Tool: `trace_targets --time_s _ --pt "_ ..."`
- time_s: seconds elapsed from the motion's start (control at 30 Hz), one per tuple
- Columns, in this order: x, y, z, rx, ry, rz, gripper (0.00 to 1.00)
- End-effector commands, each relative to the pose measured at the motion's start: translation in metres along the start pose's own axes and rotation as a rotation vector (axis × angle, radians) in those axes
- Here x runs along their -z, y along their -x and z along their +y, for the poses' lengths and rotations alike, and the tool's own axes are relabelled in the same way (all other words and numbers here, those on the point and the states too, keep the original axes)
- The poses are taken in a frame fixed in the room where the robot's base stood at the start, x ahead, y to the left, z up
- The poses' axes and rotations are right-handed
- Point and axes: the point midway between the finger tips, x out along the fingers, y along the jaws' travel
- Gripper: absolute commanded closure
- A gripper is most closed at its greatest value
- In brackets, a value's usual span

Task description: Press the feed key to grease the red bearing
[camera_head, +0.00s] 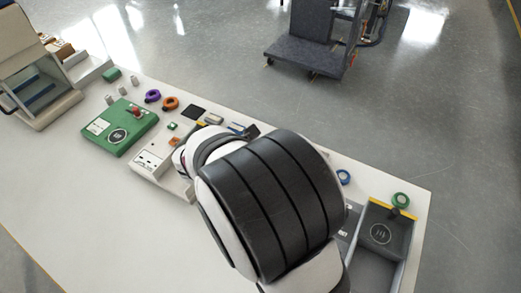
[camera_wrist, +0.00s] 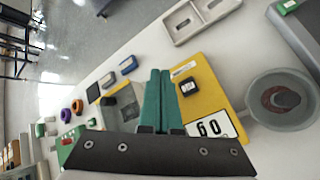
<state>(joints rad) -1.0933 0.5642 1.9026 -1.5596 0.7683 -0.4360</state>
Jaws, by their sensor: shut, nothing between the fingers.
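In the wrist view my gripper (camera_wrist: 160,78) has its teal fingers pressed together, with nothing between them. Just right of the fingertips is a yellow panel (camera_wrist: 204,72) with a raised black key (camera_wrist: 188,87), which may be the feed key. A white display (camera_wrist: 212,126) with large dark digits sits at the panel's near end. Further right, a round grey cup (camera_wrist: 265,84) holds a dull reddish ring-like part (camera_wrist: 281,99), possibly the red bearing. I cannot tell whether the fingers touch the panel. In the head view my arm hides the gripper and this station.
A green box (camera_head: 118,130) with a red knob stands at the left of the white table (camera_head: 75,185). Purple (camera_head: 153,96) and orange (camera_head: 170,103) rings lie behind it. A grey bin (camera_head: 385,235) is at the right end. The table's front left is clear.

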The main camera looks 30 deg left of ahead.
Motion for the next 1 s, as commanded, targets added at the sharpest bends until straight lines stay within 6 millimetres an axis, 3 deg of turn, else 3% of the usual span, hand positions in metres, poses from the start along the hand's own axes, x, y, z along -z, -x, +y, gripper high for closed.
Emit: trace_targets --time_s 0.33,0.8,1.0 --pt "0.002 -0.004 -0.003 0.002 -0.001 -0.002 1.00" --pt "0.035 -0.049 -0.036 0.003 -0.002 -0.001 1.00" --pt "0.042 -0.060 -0.044 0.003 -0.004 -0.001 1.00"
